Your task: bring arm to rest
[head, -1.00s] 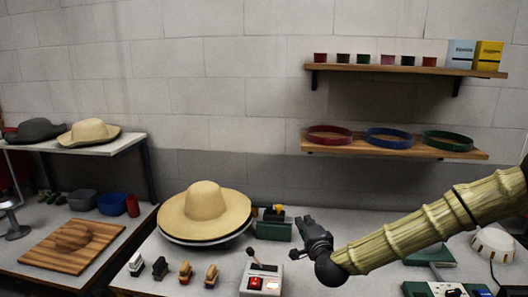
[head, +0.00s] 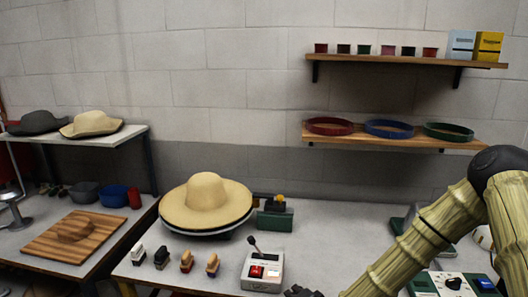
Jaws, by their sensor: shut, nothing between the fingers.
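My arm (head: 430,235) comes in at the right of the head view, with its dark elbow (head: 498,165) raised and its forearm sloping down to the left. My gripper (head: 301,291) shows only as a dark tip at the bottom edge, just right of the control box. It is shut and empty. The rest of it is cut off by the frame.
A straw hat (head: 205,192) sits on the press on the bench. A control box (head: 263,271) with a lever and lit red switch stands beside my gripper. Several brushes (head: 187,261) stand left of it. Wall shelves (head: 395,143) hang behind. The bench middle (head: 335,235) is clear.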

